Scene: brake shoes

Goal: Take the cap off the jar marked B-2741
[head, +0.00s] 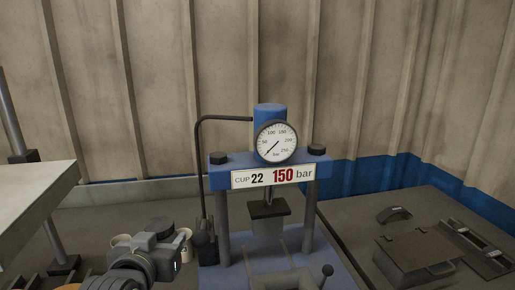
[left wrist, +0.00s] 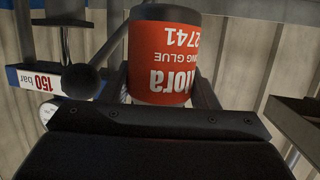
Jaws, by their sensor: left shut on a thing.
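A jar with a red label (left wrist: 165,60) fills the upper middle of the left wrist view. A dark band of the jar shows at the picture's top. My left gripper (left wrist: 160,95) is shut on the jar, a finger on either side. The jar's upper end and cap are hidden behind the gripper body. In the head view, my left gripper (head: 152,250) is at lower left, in front of the press. My right gripper is in neither view.
A blue press (head: 270,172) with a gauge and a "CUP 22 150 bar" sign stands mid-bench. A grey raised surface (head: 40,195) is at left. Dark metal parts (head: 415,255) lie at right.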

